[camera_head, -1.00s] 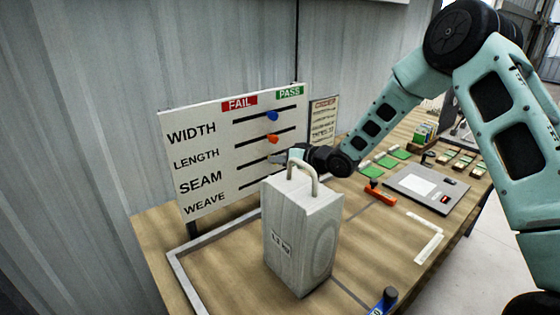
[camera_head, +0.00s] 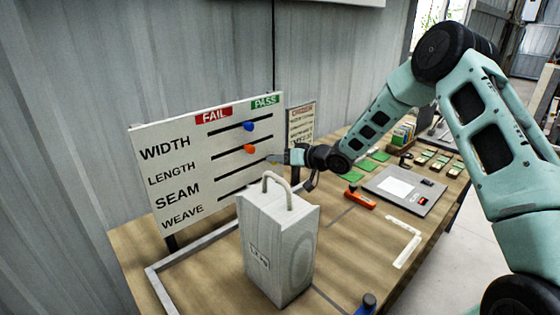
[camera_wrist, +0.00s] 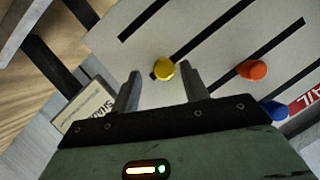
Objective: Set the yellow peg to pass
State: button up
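The white board (camera_head: 150,185) has rows WIDTH, LENGTH, SEAM and WEAVE under a red FAIL label (camera_head: 213,116) and a green PASS label (camera_head: 265,102). The yellow peg (camera_wrist: 164,69) is at the PASS-side end of its slot, which looks like the SEAM row. My gripper (camera_wrist: 160,72) is open, with one finger on each side of the peg and visible gaps between. In the head view my gripper (camera_head: 280,159) is at the board's right edge and mostly hides the peg. The orange peg (camera_head: 250,149) and blue peg (camera_head: 248,126) stand in the rows above.
A grey block with a handle (camera_head: 275,245) stands on the table in front of the board. A small sign (camera_head: 301,118) is just right of the board. A grey plate (camera_head: 405,188), an orange tool (camera_head: 360,200) and green cards (camera_head: 365,166) lie further right.

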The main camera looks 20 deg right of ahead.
jog(key=b+v, duration=0.2)
jog(key=v, duration=1.5)
jog(key=shift+d+b, duration=0.2)
jog(key=shift+b, duration=0.15)
jog(key=shift+s, duration=0.1)
jog(key=s+a+f+m+g+h, duration=0.15)
jog(key=s+g+h, duration=0.25)
jog(key=s, duration=0.6)
jog(key=s+a+g+h, duration=0.2)
jog(key=s+g+h, duration=0.2)
jog(key=s, duration=0.7)
jog(key=s+a+n+g, duration=0.1)
jog(key=s+a+n, duration=0.3)
jog(key=s+a, duration=0.3)
jog(key=s+a+r+n+g, duration=0.1)
jog(key=s+a+n, duration=0.3)
jog(key=s+a, duration=0.4)
jog(key=a+g, duration=0.1)
jog(key=a, duration=0.3)
jog(key=shift+a+r, duration=0.15)
jog(key=shift+r, duration=0.15)
